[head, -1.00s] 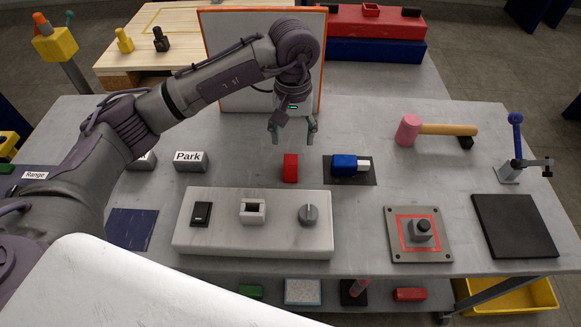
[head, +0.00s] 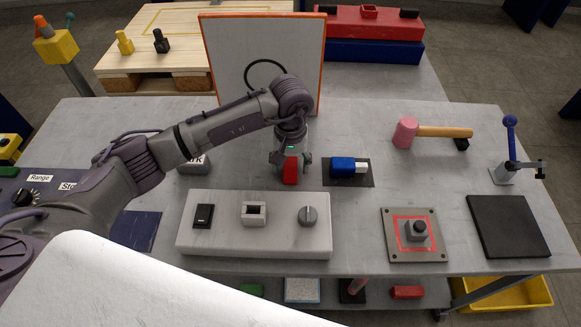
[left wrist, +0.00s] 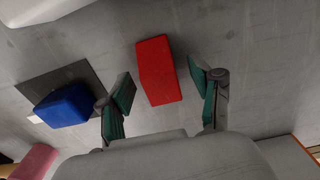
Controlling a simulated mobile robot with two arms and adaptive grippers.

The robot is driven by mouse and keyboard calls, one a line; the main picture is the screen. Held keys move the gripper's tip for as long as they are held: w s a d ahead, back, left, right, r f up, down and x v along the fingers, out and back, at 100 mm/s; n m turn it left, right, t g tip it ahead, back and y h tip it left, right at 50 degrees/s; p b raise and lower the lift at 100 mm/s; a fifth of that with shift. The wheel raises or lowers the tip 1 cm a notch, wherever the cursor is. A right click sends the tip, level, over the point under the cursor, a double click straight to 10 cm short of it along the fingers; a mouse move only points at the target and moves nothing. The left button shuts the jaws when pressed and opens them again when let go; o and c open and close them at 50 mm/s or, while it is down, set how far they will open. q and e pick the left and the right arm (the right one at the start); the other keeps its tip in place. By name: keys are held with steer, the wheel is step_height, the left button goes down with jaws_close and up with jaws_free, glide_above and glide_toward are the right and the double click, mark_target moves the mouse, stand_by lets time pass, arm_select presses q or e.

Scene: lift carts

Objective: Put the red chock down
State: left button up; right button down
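The red chock (head: 291,172) rests on the grey bench top, behind the white switch box and left of the blue block. My left gripper (head: 291,158) is open, low over the chock, pointing down. In the left wrist view the chock (left wrist: 158,70) lies between and just ahead of the two green-padded fingers (left wrist: 165,92). A gap of grey bench shows on each side of it, so the fingers appear not to touch it. My right gripper is not in view.
A blue block (head: 343,164) sits on a dark mat (head: 348,181) close on the right. The white switch box (head: 255,239) stands in front. A pink-headed mallet (head: 405,133) lies further right. An orange-framed board (head: 225,60) stands behind. Bare bench lies right of the mat.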

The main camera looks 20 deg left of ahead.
arm_select(q)
jaws_close()
steer(key=shift+r, duration=0.1)
